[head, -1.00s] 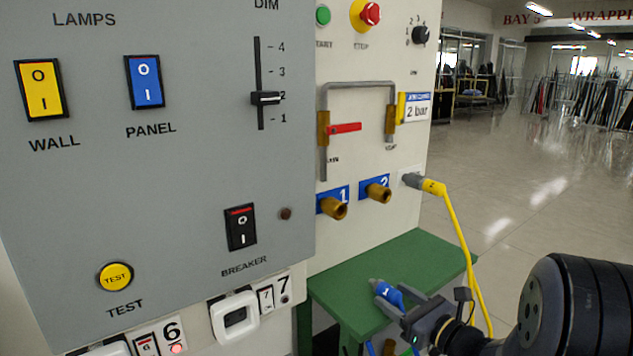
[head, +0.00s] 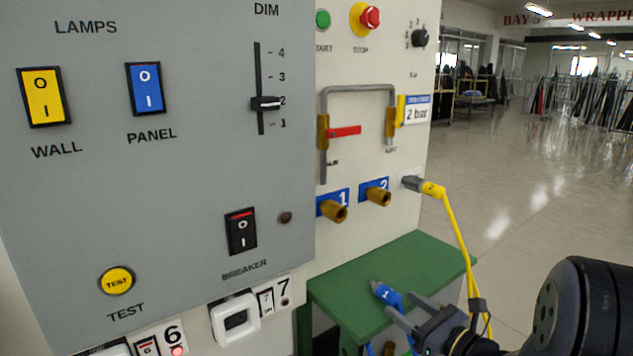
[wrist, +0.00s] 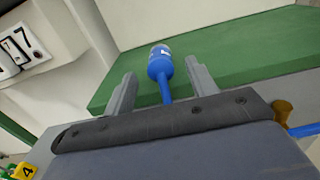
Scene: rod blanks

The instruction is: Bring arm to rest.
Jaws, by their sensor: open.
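My gripper (head: 404,308) is open at the lower right of the head view, over the front of the green bench (head: 410,257). A blue hose connector (head: 387,294) with a grey tip lies just beyond the fingertips, at the bench's edge. In the wrist view, the two grey fingers of the gripper (wrist: 159,72) stand apart on either side of the blue connector (wrist: 160,64) and its hose, with gaps to both. No contact shows. Part of the hose is hidden by the gripper body.
A grey panel (head: 190,190) with switches fills the left. Beside it are brass ports (head: 334,212), a red-handled valve (head: 344,131) and a yellow cable (head: 452,222) hanging near my arm. Open floor (head: 540,180) lies at the right.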

